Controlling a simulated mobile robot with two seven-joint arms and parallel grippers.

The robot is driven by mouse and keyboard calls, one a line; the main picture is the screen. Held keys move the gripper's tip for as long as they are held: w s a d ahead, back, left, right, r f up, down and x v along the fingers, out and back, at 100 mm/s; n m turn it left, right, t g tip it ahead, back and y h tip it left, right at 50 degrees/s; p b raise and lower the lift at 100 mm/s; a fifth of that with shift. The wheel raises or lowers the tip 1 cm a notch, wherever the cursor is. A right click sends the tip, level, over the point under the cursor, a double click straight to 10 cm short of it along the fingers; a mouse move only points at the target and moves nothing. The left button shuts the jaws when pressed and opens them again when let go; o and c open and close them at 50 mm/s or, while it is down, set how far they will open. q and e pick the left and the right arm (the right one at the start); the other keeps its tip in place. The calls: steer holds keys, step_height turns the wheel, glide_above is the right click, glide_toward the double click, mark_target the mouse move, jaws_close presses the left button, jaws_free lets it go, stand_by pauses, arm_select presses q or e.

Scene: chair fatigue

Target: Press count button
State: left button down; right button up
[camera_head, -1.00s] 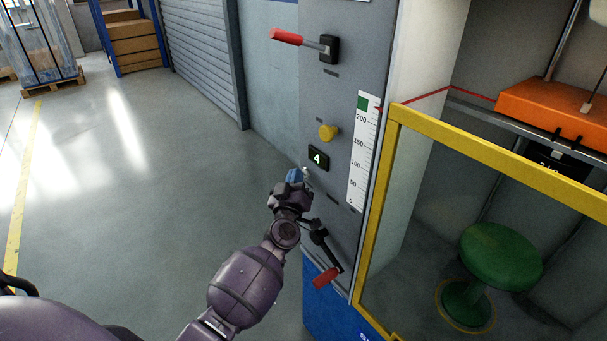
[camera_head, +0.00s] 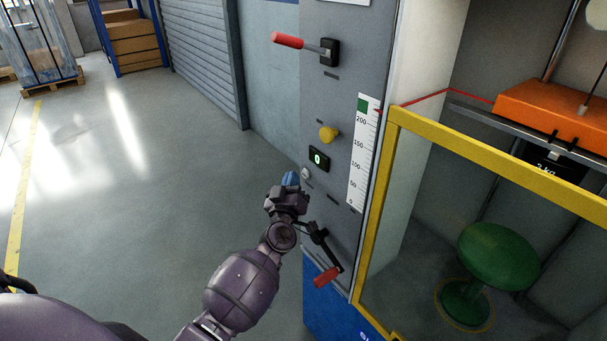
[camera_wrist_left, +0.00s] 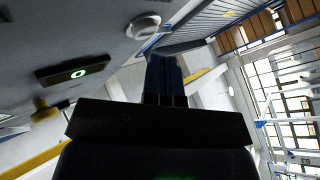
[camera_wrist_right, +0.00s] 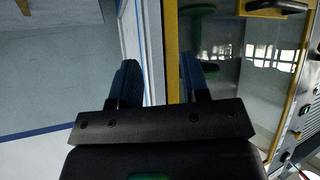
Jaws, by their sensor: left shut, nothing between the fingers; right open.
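The count display (camera_head: 319,159) is a small dark box on the grey panel and reads 0. It also shows in the left wrist view (camera_wrist_left: 78,72). A round white button (camera_head: 305,174) sits just below the display; in the left wrist view it is a pale disc (camera_wrist_left: 143,26) on the panel. My left gripper (camera_head: 291,179) is shut and empty, with its blue fingertips just below and left of the button, apart from it. My right gripper (camera_wrist_right: 157,80) is open and empty in the right wrist view; it is not seen in the head view.
A yellow knob (camera_head: 328,134) and a red-handled lever (camera_head: 288,40) are higher on the panel. A red-handled crank (camera_head: 326,277) is below my left gripper. A yellow-framed guard (camera_head: 372,230) stands right, with a green stool (camera_head: 498,255) behind it.

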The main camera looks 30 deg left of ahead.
arm_select(q)
steer(key=s, duration=0.1)
steer(key=s+a+p, duration=0.1)
steer(key=s, duration=0.1)
steer(key=s+a, duration=0.1)
steer(key=shift+s, duration=0.3)
stand_by(0.5)
stand_by(0.6)
steer(key=shift+d, duration=0.1)
